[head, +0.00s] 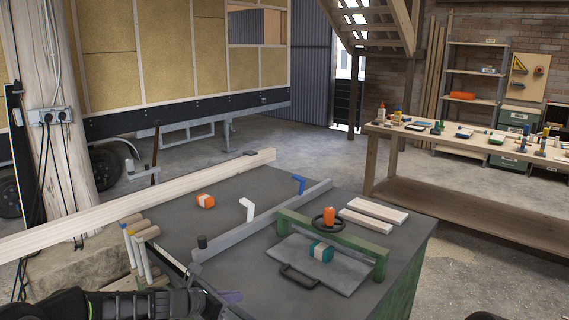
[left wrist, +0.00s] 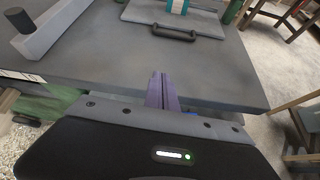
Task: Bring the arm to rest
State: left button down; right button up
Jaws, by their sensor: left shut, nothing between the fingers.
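My left gripper (head: 232,297) comes in from the lower left in the head view, low at the near edge of the grey-topped bench (head: 190,233). In the left wrist view its purple fingers (left wrist: 161,92) are together, with nothing between them. They point toward the black handle (left wrist: 174,33) of a grey plate and are apart from it. My right gripper is not in view; only a dark shape shows at the bottom right edge of the head view.
On the bench are an orange block (head: 205,201), a white bracket (head: 247,209), a blue bracket (head: 299,184), a grey fence bar (head: 262,221), a green frame (head: 330,236) and a teal block (head: 321,251). A wooden workbench (head: 480,147) with tools stands at right. Concrete floor lies between.

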pick_arm(q)
jog(key=s+f+m+g+y, duration=0.5)
jog(key=s+f+m, duration=1.2)
jog(key=f, duration=0.5)
jog(key=s+d+f+m+g, duration=0.1)
jog(key=s+d+f+m, duration=0.2)
jog(key=s, duration=0.9)
jog(key=s+d+f+m+g+h, duration=0.1)
jog(key=s+d+f+m+g, duration=0.1)
jog(key=s, duration=1)
notch_tip(320, 180, down, 2)
jog(key=d+m, duration=0.1)
jog(key=m, duration=0.2)
jog(key=shift+s+d+g, duration=0.15)
jog(key=shift+d+g, duration=0.15)
jog(key=shift+d, duration=0.1)
jog(key=c, duration=2.2)
grip_release()
jog(key=shift+f, duration=0.1)
